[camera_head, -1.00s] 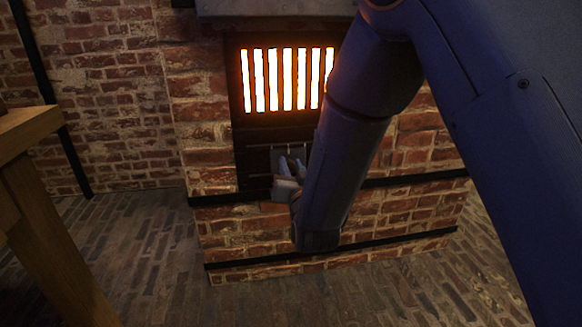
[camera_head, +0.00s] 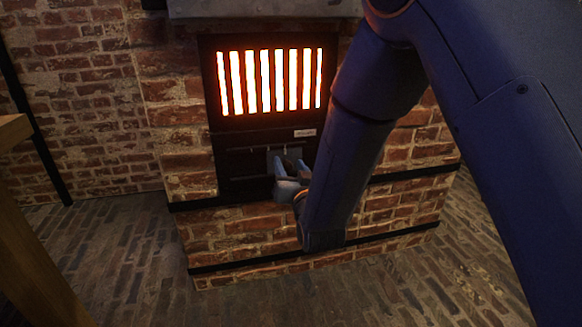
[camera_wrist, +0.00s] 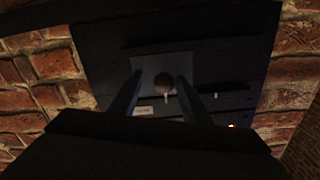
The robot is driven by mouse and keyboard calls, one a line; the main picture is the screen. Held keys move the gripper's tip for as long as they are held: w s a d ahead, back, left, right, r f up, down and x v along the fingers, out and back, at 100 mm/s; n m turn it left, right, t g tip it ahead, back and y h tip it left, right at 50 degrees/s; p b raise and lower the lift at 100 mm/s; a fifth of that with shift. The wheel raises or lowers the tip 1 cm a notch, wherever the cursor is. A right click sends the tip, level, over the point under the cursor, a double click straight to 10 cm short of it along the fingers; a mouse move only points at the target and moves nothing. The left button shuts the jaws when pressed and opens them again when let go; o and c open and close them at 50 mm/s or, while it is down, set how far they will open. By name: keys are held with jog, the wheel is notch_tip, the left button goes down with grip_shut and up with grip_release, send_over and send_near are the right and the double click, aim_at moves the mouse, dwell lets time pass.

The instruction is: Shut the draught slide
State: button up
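The draught slide (camera_head: 272,160) is a small grey plate on the dark furnace front, below the glowing grate. In the wrist view the plate (camera_wrist: 148,65) shows with a round dark knob (camera_wrist: 165,82) on it. My gripper (camera_head: 292,172) is in front of the plate and hides part of it in the head view. In the wrist view my gripper (camera_wrist: 159,76) is open, with one finger on each side of the knob and visible gaps. No contact with the knob can be made out. The slide's full travel is partly hidden.
The grate (camera_head: 270,82) glows orange-white above. A small pale label (camera_head: 305,133) sits under it. Black iron bands (camera_head: 230,264) cross the brick furnace (camera_head: 225,235). A wooden table (camera_head: 30,260) stands at left. The brick floor between is clear.

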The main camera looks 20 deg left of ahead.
jog(key=shift+s, duration=0.1)
jog(key=p+v, duration=0.3)
jog(key=v, duration=0.4)
jog(key=shift+s+d, duration=0.2)
jog(key=shift+d, duration=0.05)
